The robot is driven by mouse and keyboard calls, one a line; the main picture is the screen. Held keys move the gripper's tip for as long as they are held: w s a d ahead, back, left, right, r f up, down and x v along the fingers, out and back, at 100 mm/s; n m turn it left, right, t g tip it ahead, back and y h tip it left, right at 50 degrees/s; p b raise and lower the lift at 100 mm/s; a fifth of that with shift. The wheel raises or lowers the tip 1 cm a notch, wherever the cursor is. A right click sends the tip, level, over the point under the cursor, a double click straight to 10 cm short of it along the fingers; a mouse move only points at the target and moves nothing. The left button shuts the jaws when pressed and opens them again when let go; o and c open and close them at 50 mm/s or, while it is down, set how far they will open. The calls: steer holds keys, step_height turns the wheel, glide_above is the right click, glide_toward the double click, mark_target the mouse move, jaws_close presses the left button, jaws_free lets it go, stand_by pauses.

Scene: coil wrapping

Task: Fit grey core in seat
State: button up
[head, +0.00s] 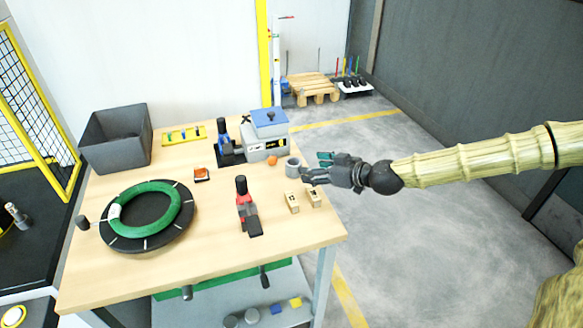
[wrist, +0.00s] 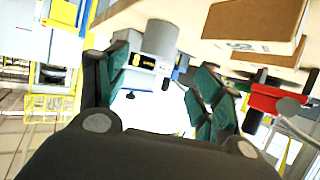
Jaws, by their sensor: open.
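A grey cylinder (head: 292,167), which looks like the grey core, stands upright near the right edge of the workbench (head: 200,225). My gripper (head: 314,167) is open beside it, at its right, with the fingers pointing at it. In the wrist view the grey cylinder (wrist: 161,40) shows beyond and between the green-padded fingers of the gripper (wrist: 158,68). The fingers look apart from it. I cannot tell which thing is the seat. A dark round turntable (head: 178,232) with a green coil (head: 128,200) lies at the left of the bench.
Two small cardboard boxes (head: 303,199) stand just in front of the cylinder. A red-and-black tool (head: 246,208) is left of them. A grey machine with a blue top (head: 266,140) and an orange ball (head: 272,160) are behind. A grey bin (head: 115,140) is back left. The front middle is clear.

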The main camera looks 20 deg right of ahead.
mark_target(288, 160)
steer(key=shift+w+a+f, duration=0.15)
steer(key=shift+w+f, duration=0.15)
steer(key=shift+w, duration=0.25)
steer(key=shift+w+a+f, duration=0.1)
steer(key=shift+w+f, duration=0.15)
steer(key=shift+w, duration=0.25)
steer(key=shift+x, duration=1.05)
steer(key=shift+a, duration=0.15)
steer(key=shift+w+a+f+p, duration=0.1)
steer(key=shift+w+a+p, duration=0.2)
steer(key=shift+w, duration=0.25)
steer(key=shift+w+a+f+p, duration=0.1)
steer(key=shift+w+a+p, duration=0.15)
steer(key=shift+w, duration=0.3)
steer(key=shift+x, duration=1.3)
steer(key=c, duration=1.1)
steer(key=shift+r, duration=0.15)
